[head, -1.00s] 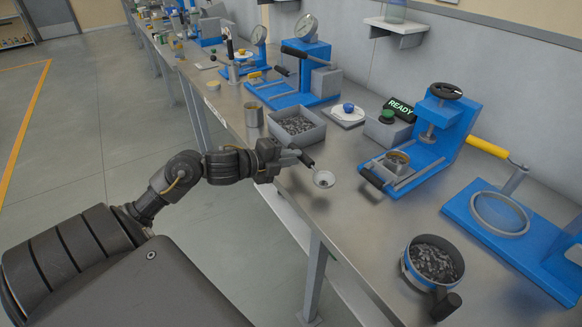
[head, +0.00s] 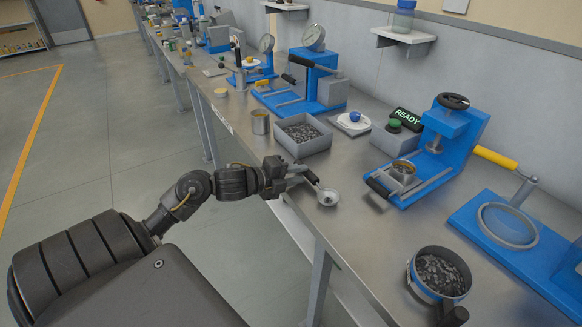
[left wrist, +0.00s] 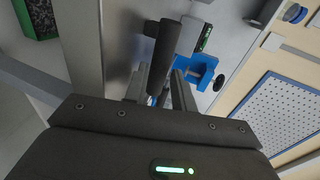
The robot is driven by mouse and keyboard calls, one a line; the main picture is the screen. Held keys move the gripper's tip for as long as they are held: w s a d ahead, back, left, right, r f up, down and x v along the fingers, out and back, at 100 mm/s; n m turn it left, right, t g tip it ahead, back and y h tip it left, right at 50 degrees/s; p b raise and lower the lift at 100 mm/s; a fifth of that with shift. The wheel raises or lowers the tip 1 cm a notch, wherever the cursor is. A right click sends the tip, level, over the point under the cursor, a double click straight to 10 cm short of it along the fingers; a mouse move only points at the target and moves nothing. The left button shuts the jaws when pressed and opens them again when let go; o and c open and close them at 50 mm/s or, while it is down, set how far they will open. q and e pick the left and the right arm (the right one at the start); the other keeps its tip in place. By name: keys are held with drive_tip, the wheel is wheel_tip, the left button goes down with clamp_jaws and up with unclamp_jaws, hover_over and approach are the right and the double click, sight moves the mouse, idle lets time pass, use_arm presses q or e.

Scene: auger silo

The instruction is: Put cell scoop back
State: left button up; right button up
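The scoop, a small pale cup (head: 327,196) on a dark handle (head: 311,178), is in my left gripper (head: 294,170). The gripper is shut on the handle near the table's front edge. The cup is over the steel tabletop; whether it touches it I cannot tell, nor what is inside. In the left wrist view the dark handle (left wrist: 166,50) stands between the two fingers. Left of the scoop is a grey bin of dark pellets (head: 325,142), with a metal cup (head: 260,122) beside it. My right gripper is not in view.
To the right stand a blue press (head: 440,150) with a small cup, a READY sign (head: 407,118) and a blue pan of pellets (head: 413,283). A white scale (head: 352,124) sits behind the bin. Bare tabletop lies right of the scoop, between press and front edge.

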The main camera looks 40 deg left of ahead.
use_arm(q)
drive_tip(key=shift+s+a+r, duration=0.1)
drive_tip(key=shift+s, duration=0.15)
drive_tip(key=v, duration=1.1)
drive_tip(key=shift+s, duration=0.2)
drive_tip(key=shift+a+r, duration=0.1)
drive_tip(key=shift+a, duration=0.05)
